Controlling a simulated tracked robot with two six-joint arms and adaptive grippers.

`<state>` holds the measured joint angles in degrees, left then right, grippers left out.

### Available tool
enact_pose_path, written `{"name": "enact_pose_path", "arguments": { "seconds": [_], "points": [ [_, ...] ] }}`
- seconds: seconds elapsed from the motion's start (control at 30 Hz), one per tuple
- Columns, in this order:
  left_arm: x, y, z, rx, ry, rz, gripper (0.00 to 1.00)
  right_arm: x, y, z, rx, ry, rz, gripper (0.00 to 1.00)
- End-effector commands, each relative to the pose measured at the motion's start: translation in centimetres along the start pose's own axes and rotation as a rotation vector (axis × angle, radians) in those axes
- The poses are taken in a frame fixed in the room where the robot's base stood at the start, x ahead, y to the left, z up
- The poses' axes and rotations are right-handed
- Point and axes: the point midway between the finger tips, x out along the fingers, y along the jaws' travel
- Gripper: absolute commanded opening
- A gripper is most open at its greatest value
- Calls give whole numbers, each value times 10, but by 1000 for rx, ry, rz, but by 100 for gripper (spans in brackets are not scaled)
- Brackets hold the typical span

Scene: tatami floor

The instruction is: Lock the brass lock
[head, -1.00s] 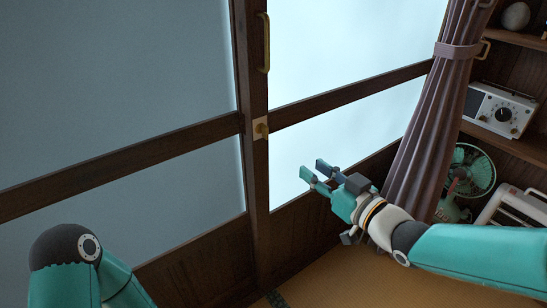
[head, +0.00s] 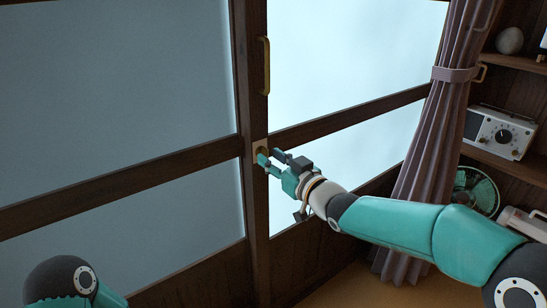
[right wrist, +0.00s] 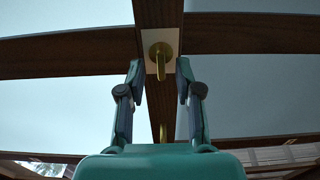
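The brass lock (head: 259,148) sits on a pale plate on the dark wooden door stile, partly hidden behind my right gripper in the head view. In the right wrist view the brass lock (right wrist: 160,58) shows whole, its knob pointing down the picture. My right gripper (head: 269,159) is at the lock. In the right wrist view its two fingers (right wrist: 159,82) stand apart, one on each side of the knob, with a gap to it. My left arm shows at the bottom left of the head view, but its gripper is out of the picture.
A brass pull handle (head: 266,66) is on the stile above the lock. Frosted panes (head: 340,60) fill the doors. A tied curtain (head: 440,130) hangs at the right, beside shelves with a radio (head: 499,131) and a fan (head: 477,191).

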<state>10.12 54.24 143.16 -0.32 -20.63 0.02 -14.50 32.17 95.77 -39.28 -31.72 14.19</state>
Motion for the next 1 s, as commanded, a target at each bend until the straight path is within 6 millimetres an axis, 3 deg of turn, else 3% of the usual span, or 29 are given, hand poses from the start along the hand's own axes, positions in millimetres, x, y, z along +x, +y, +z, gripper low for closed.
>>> {"name": "enact_pose_path", "arguments": {
  "seconds": [0.2,0.5,0.53,0.73,0.87,0.9,1.0],
  "points": [
    [0,0,0,0,0,0,0,17,0,0,0,0,0,34],
    [0,0,0,0,0,0,0,19,0,0,0,0,1,34],
    [0,0,0,0,0,0,0,19,0,0,0,0,1,33],
    [0,0,0,0,0,0,0,19,0,0,0,0,1,0],
    [0,0,0,0,0,0,0,18,1,0,0,0,2,0],
    [0,-1,-1,-2,2,0,0,9,15,-1,0,1,8,0],
    [1,0,0,0,0,0,0,15,7,0,-1,0,7,0]
  ]
}}
